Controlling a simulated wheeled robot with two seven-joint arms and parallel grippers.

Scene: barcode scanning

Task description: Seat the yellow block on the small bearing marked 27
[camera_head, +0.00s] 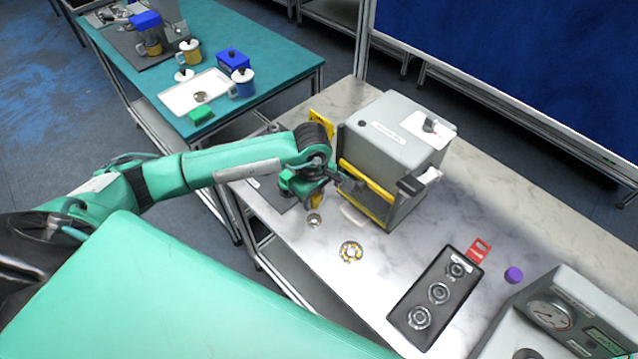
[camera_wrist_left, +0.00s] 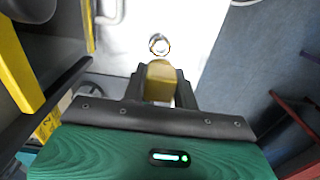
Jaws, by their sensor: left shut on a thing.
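My left gripper (camera_head: 316,199) is low over the near left part of the marble table, beside a grey box. In the left wrist view its two dark fingers (camera_wrist_left: 163,88) are shut on a yellow block (camera_wrist_left: 160,78). A small ring-shaped bearing (camera_wrist_left: 159,44) lies on the table just beyond the block, apart from it in that view. In the head view a small bearing (camera_head: 314,220) lies close to the gripper. No number is readable on either. My right gripper is not in view.
The grey box (camera_head: 393,143) with yellow bars (camera_head: 367,181) stands right beside the gripper. A black tray (camera_head: 408,331) holds three bearings. A red card (camera_head: 479,251), purple cylinder (camera_head: 513,275) and gauge unit (camera_head: 560,318) are farther right. The marble table (camera_head: 390,255) is clear between box and tray.

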